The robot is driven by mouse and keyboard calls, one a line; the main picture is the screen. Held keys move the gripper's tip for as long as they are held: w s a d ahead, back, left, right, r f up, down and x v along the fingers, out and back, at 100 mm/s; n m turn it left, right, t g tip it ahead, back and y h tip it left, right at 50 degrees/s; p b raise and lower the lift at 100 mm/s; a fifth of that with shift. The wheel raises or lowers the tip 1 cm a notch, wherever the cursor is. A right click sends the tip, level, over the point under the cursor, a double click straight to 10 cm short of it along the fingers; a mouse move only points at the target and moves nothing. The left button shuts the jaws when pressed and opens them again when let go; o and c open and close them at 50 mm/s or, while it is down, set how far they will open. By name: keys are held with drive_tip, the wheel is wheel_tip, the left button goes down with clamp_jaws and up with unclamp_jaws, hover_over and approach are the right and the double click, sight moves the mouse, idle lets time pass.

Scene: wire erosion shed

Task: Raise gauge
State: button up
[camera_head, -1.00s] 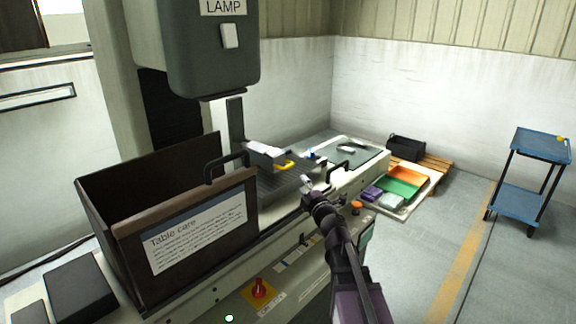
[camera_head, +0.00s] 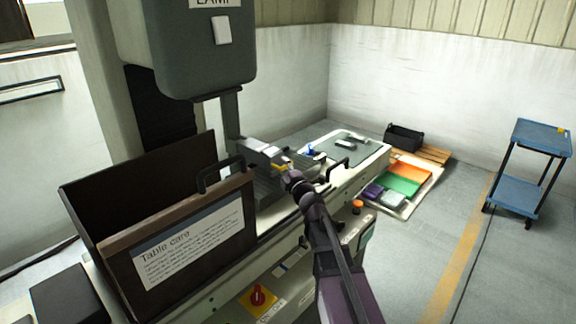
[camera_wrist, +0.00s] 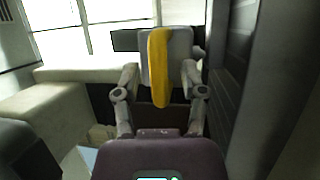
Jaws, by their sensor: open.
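A grey block with a yellow part (camera_head: 279,168), perhaps the gauge, is on the machine's table under the lamp head. In the wrist view its yellow strip (camera_wrist: 158,68) stands upright on a grey face, between and beyond my fingertips. My gripper (camera_wrist: 160,78) is open, with one finger to each side of the yellow strip. I cannot tell whether either finger touches it. In the head view my gripper (camera_head: 287,174) is close to the block, and the arm partly hides the table there.
A brown open box with a "Table care" label (camera_head: 190,243) stands at the front left. The grey lamp head (camera_head: 200,55) hangs above the table. Small items (camera_head: 349,142) lie on the table's far end. A blue cart (camera_head: 540,135) stands at the right on open floor.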

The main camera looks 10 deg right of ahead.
drive_tip(key=shift+d, duration=0.15)
drive_tip(key=shift+d, duration=0.15)
clamp_jaws()
drive_tip(key=shift+r, duration=0.1)
